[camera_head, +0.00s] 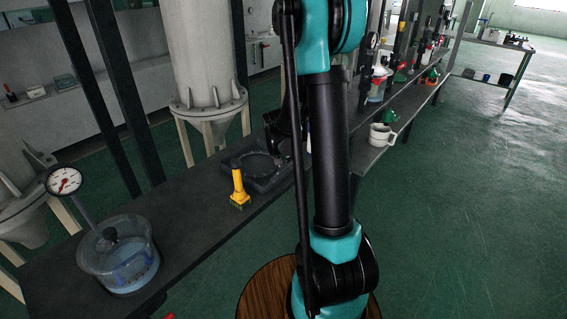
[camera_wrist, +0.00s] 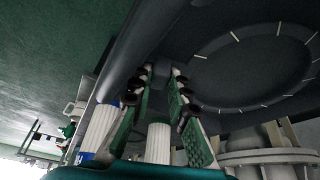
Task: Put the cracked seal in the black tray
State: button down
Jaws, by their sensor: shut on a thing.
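The black tray (camera_head: 283,183) lies on the dark bench, with a round recess visible in it. In the wrist view the tray (camera_wrist: 215,35) fills the upper right, with a large dark ring marked by pale ticks. My gripper (camera_wrist: 162,75) has green-padded fingers and is shut at the tray's near edge. A small dark grey thing (camera_wrist: 160,73) shows between the fingertips; I cannot tell for sure that it is the cracked seal, nor whether it touches the tray. In the head view my arm hides most of the gripper.
A clear water bowl (camera_head: 118,262) and a dial gauge (camera_head: 64,181) are at the near left. A white mug (camera_head: 382,135) stands right of my arm. Green floor is open at right.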

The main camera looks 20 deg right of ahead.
jog(key=shift+f, duration=0.55)
jog(key=c, duration=1.4)
grip_release()
jog(key=shift+r, duration=0.1)
